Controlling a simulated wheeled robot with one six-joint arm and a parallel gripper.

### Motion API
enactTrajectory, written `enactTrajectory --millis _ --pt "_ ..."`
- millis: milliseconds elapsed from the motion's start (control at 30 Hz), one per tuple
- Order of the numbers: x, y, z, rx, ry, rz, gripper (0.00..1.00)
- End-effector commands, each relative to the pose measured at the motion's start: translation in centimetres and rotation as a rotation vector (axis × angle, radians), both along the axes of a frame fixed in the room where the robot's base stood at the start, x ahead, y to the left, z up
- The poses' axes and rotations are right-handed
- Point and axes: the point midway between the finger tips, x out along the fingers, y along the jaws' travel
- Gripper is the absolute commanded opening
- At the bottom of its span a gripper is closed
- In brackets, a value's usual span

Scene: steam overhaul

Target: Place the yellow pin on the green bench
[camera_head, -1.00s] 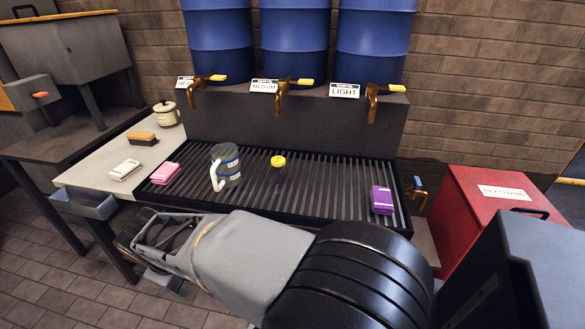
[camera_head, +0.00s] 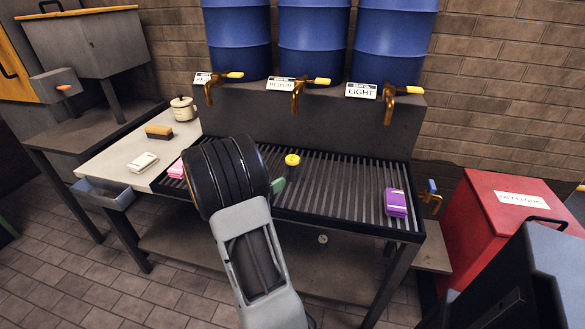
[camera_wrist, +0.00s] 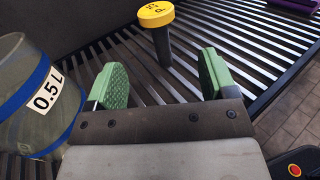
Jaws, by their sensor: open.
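The yellow pin (camera_head: 292,160) stands upright on the slatted rack, its round yellow head on top. In the wrist view the pin (camera_wrist: 156,16) shows a yellow cap with dark marks and a dark shaft. It stands ahead of my gripper (camera_wrist: 158,84), whose two green pads are apart with nothing between them. In the head view my arm hides most of the gripper; one green pad (camera_head: 279,186) shows just left of and below the pin. I cannot make out a green bench in these frames.
A jug marked 0.5 L (camera_wrist: 40,100) stands close beside the left pad. A purple block (camera_head: 396,202) lies at the rack's right, a pink one (camera_head: 176,169) at its left. Brass taps (camera_head: 298,95) hang above the rack (camera_head: 345,190). A red bin (camera_head: 500,215) stands right.

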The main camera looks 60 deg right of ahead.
Motion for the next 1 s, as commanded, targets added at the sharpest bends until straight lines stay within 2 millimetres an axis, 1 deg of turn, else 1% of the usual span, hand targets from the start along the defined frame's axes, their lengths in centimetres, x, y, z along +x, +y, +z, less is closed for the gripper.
enactTrajectory --millis 33,100,200,467,700,800,1000 --pt "-0.4 -0.9 -0.1 0.001 -0.001 -0.004 0.78" --pt "-0.6 -1.9 -0.1 0.000 -0.001 -0.003 0.78" --pt "-0.9 -3.0 -0.1 0.001 -0.002 -0.002 0.78" --pt "-1.3 -4.4 0.0 0.002 -0.003 0.000 0.78" --pt "-2.1 -7.5 0.0 0.002 -0.003 -0.003 0.78" --pt "-2.3 -8.4 0.1 0.001 -0.002 -0.001 0.78" --pt "-2.5 -9.0 0.2 0.002 -0.003 0.000 0.78"
